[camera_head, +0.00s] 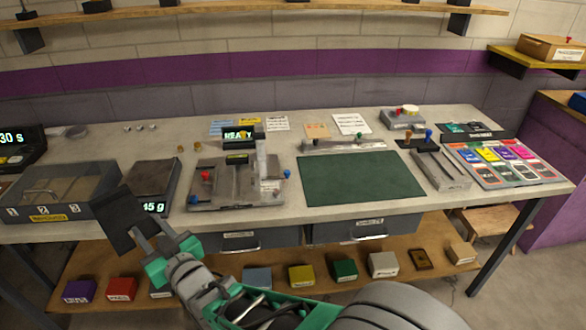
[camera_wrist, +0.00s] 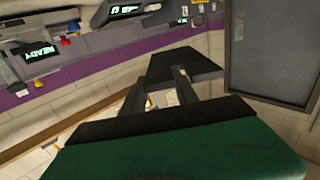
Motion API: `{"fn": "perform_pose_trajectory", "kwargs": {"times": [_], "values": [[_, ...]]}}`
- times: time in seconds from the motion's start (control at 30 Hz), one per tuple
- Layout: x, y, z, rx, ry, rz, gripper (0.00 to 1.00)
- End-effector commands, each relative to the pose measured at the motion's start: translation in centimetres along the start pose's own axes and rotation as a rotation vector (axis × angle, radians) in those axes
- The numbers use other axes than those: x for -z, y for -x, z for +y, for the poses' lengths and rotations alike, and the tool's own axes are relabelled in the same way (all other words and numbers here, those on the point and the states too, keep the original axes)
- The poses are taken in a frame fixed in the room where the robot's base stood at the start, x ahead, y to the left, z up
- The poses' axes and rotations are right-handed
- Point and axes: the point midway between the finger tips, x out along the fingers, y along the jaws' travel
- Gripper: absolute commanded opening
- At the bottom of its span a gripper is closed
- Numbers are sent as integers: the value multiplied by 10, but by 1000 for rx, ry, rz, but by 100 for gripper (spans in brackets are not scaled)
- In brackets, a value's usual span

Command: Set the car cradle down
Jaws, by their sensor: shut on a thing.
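The car cradle (camera_head: 118,217) appears as a dark, flat, plate-like piece held tilted at the end of my gripper (camera_head: 150,232). In the head view it is in front of the bench's front edge, between the lidded box and the scale, overlapping both in the picture. In the wrist view the dark cradle (camera_wrist: 190,64) spans the ends of my gripper's fingers (camera_wrist: 158,92). My gripper is shut on it. The gap between cradle and bench cannot be judged exactly. No car can be made out on the cradle.
A dark scale (camera_head: 152,182) reading about 45 g and a clear-lidded box (camera_head: 62,192) stand nearest. A fixture with red and blue knobs (camera_head: 236,182) is right of the scale. The green mat (camera_head: 360,181) is bare. Drawers (camera_head: 241,241) and a lower shelf of small boxes lie below.

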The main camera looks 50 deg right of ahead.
Motion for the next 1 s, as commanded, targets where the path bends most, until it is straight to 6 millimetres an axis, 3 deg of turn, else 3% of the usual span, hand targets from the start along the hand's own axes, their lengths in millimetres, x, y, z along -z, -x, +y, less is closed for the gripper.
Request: {"fn": "perform_pose_trajectory", "kwargs": {"times": [0.13, 0.27, 0.4, 0.5, 0.63, 0.8, 1.0], "values": [[-12, -4, 79, -189, 3, 1, 0], [-17, 8, 163, -388, 3, 1, 0], [-22, 44, 260, -629, 0, 2, 0], [-15, 84, 314, -783, 1, 6, 0], [-9, 135, 364, -947, 1, 4, 0], [-3, 176, 393, -1063, -2, 3, 0], [-14, 176, 422, -1088, -6, -5, 0]]}}
